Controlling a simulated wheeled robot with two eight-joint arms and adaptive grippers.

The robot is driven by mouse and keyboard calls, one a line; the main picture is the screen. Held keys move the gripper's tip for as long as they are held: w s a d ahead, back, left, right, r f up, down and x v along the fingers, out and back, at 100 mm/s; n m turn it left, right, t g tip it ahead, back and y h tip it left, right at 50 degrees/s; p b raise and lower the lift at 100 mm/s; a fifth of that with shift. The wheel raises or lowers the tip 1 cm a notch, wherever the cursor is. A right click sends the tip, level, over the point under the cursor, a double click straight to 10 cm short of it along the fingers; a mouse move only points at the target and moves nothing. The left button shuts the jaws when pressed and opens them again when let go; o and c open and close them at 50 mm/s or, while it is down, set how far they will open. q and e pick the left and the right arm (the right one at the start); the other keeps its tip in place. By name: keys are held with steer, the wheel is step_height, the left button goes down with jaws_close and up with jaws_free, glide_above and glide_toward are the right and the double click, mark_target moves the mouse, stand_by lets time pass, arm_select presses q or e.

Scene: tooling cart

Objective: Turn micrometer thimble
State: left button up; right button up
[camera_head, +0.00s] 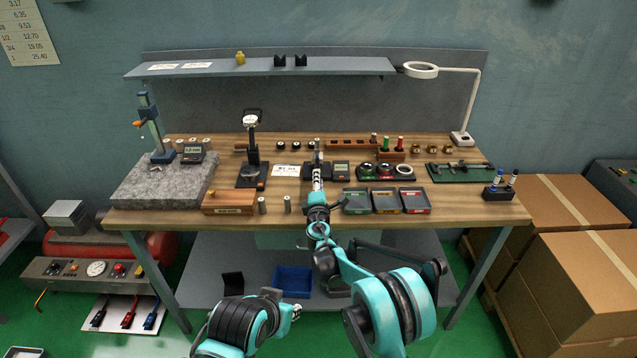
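My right gripper (317,174) reaches forward over the middle of the bench, its narrow fingers pointing away from me. Directly beyond its tips is a small dark device with a light upright part (318,155), which looks like the micrometer on its stand. The gripper covers most of it, so the thimble cannot be made out. I cannot tell whether the fingers touch it or are shut on it. My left gripper (295,312) is low, in front of the bench and below its top, away from the micrometer. Its finger opening is too small to judge.
A digital readout (341,168) stands just right of the micrometer, with a white label card (286,171) to the left. A dial gauge stand (252,150) is further left. Several parts trays (386,211) lie right of my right wrist. A granite plate (150,190) fills the left end.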

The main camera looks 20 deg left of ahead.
steer(key=shift+w, duration=0.1)
jaws_close()
steer(key=shift+n, duration=0.4)
steer(key=shift+n+b, duration=0.9)
steer(key=shift+n, duration=7.1)
